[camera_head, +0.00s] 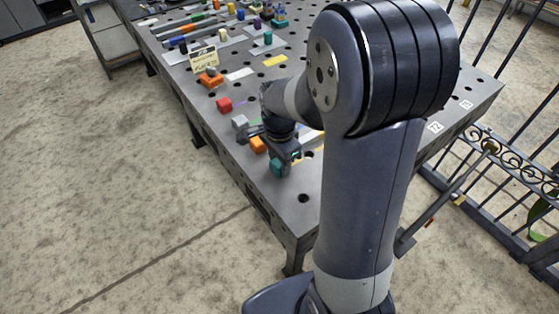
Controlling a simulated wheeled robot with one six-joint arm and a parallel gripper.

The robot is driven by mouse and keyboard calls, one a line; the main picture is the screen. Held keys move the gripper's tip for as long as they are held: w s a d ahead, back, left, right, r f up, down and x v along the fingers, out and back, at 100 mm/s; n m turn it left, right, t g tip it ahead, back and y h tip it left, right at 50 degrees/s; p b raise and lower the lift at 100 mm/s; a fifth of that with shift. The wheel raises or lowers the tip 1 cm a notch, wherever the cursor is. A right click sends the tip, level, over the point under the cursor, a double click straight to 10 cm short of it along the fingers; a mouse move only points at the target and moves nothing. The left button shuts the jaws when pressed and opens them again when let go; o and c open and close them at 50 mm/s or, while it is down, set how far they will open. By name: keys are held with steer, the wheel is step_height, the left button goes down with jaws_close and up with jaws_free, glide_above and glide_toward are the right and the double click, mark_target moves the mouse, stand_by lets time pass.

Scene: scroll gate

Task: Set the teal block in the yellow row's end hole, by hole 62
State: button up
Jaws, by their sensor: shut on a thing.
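My gripper (284,154) is low over the near left part of the grey perforated table (325,205). It is shut on a teal block (276,168), which shows at its tip just above or at the tabletop; I cannot tell whether it touches. Part of a yellow strip (309,153) shows right of the gripper, partly hidden by my arm. A bare hole (303,198) lies nearer the table's front corner. I cannot make out a number 62; my arm covers much of the table's middle.
An orange block (258,145), a grey block (239,122) and a red block (224,105) stand along the left edge, close to my gripper. Tools and small parts crowd the far end. A metal railing (490,150) stands to the right. The near corner is clear.

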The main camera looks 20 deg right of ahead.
steer(key=shift+f, duration=0.2)
steer(key=o, duration=1.2)
steer(key=shift+o, duration=0.2)
steer(key=shift+r, duration=0.1)
step_height(320, 180, up, 11)
steer(key=shift+f, duration=0.2)
step_height(320, 180, down, 11)
steer(key=shift+r, duration=0.6)
